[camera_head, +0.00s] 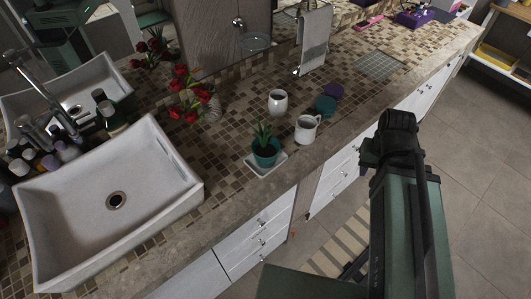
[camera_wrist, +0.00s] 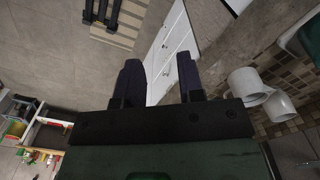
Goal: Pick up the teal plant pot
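The teal plant pot (camera_head: 265,153) holds a spiky green plant (camera_head: 262,135) and stands upright on a small white square tray (camera_head: 279,164) near the counter's front edge. In the head view my arm is at the right, off the counter's front, and its gripper fingers are not clearly visible. In the wrist view my gripper (camera_wrist: 159,75) has its two dark fingers apart with nothing between them. It points down past the white cabinet front toward the floor.
A white mug (camera_head: 307,128) and a white cup (camera_head: 278,102) stand right of the pot, beside a teal round item (camera_head: 325,106). A red-flowered plant (camera_head: 190,90) is behind left. A white sink (camera_head: 106,205) fills the left. A towel stand (camera_head: 314,42) is behind.

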